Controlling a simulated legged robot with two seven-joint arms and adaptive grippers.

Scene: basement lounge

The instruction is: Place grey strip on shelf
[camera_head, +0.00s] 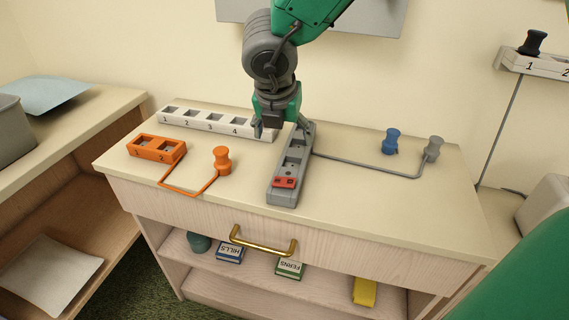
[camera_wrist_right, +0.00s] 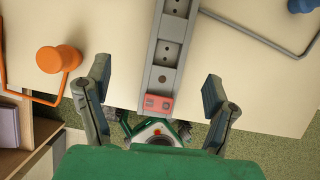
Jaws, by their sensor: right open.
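The grey strip (camera_head: 278,190) is a power strip with sockets and a red switch at its near end. It lies flat on the dresser top (camera_head: 350,192), and its cord runs right to a grey plug (camera_head: 432,149). My right gripper (camera_head: 280,127) points down at the strip's far part. In the wrist view the strip (camera_wrist_right: 163,77) passes between the open fingers of the right gripper (camera_wrist_right: 156,84), with gaps on both sides. The shelf (camera_head: 325,290) under the drawer is partly hidden. My left gripper is not in view.
A white numbered strip (camera_head: 190,122) lies at the back left, near an orange strip (camera_head: 150,150) with an orange plug (camera_head: 222,161). A blue plug (camera_head: 390,141) stands at the right. The drawer's brass handle (camera_head: 262,245) juts forward. Books (camera_head: 289,269) and a yellow item (camera_head: 364,291) occupy the shelf.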

